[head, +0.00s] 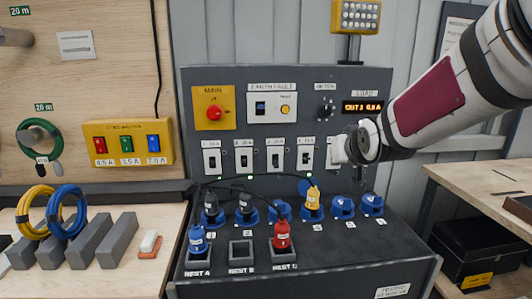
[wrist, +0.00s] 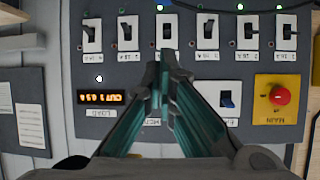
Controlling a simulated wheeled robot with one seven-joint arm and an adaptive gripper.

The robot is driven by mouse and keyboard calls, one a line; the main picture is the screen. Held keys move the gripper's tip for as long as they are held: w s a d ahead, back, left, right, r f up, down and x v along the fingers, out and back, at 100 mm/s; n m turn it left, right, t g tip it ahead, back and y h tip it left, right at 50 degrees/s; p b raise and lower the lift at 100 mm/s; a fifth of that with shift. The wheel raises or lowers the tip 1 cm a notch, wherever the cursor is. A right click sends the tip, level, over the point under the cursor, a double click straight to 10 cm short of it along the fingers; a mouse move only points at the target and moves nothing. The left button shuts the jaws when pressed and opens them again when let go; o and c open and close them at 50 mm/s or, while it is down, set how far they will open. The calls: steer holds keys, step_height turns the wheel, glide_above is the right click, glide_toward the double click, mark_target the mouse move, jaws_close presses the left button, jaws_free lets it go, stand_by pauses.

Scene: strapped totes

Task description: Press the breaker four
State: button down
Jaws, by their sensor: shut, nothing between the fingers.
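A row of white breakers with dark levers runs across the dark panel. Counting from the left in the head view, the fourth breaker (head: 305,157) stands just left of my gripper (head: 345,150). The wrist view is upside down, and there the fourth breaker (wrist: 166,33) is fourth from the right. My gripper's dark green fingers (wrist: 163,72) are closed together and empty. The gap to the panel is hard to judge. My gripper hides the right end of the row in the head view.
A red main button (head: 213,113) on yellow, an earth-fault switch (head: 260,107), a meter knob (head: 326,109) and a load display (head: 362,107) sit above the breakers. Blue sockets with plugs and cables (head: 282,237) fill the sloping deck below.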

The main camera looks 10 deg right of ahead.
mark_target(308, 138)
steer(key=w+f+t, duration=0.2)
steer(key=w, duration=0.6)
steer(key=w+d+f+n+t+y, duration=0.1)
steer(key=w+f+t, duration=0.2)
steer(key=w, duration=0.5)
steer(key=shift+w+t+b, duration=0.3)
steer(key=shift+w, duration=0.05)
steer(key=shift+d, duration=0.1)
steer(key=w, duration=1)
steer(key=shift+w+f, duration=0.15)
steer(key=shift+s+f+p, duration=0.2)
steer(key=shift+s+f, duration=0.1)
steer(key=shift+f, duration=0.25)
steer(key=shift+s+f+p, duration=0.2)
steer(key=shift+s+f, duration=0.1)
steer(key=shift+f, duration=0.25)
steer(key=shift+s+f, duration=0.25)
steer(key=shift+f, duration=0.5)
